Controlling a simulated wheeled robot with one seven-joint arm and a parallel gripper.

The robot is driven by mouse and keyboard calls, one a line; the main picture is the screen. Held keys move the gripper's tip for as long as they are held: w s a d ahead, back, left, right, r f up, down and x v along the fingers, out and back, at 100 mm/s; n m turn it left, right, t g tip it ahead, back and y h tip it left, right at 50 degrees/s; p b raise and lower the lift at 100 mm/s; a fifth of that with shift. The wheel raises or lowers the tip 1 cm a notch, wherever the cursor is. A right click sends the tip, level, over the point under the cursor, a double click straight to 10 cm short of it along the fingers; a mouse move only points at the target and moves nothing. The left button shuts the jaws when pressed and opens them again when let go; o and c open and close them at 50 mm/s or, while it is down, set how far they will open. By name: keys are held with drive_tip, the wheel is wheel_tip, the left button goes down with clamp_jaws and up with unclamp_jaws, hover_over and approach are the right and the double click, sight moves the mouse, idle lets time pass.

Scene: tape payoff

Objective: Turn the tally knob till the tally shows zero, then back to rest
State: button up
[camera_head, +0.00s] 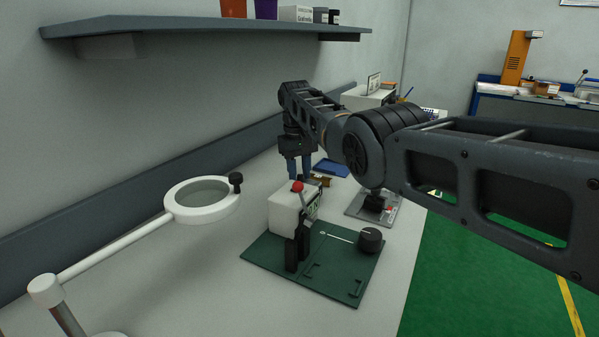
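A white box (284,211) stands on a dark green plate (325,275) on the bench. A small greenish face, perhaps the tally (313,207), shows at a steep angle on its right side, and I cannot read it.
A white ring magnifier (203,214) on an arm stands at the left. A brass-coloured piece (321,181) and a blue tray (331,168) lie behind the box. A grey plate (385,211) with a black part is at the right. A shelf (200,27) hangs above.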

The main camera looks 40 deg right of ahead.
sight(300, 175)
drive_tip(key=shift+o, duration=0.9)
drive_tip(key=shift+a+r, duration=0.2)
drive_tip(key=shift+r, duration=3.65)
drive_tip(key=n, duration=0.5)
drive_tip(key=shift+d, duration=0.1)
drive_tip(key=n, duration=0.6)
drive_tip(key=shift+s+d+n+y, duration=0.1)
drive_tip(key=shift+d+n+y, duration=0.05)
drive_tip(key=shift+n+y, duration=0.2)
drive_tip(key=shift+f+n, duration=0.1)
drive_tip(key=shift+n, duration=0.35)
wheel_tip(300, 175, down, 8)
drive_tip(key=shift+r, duration=0.25)
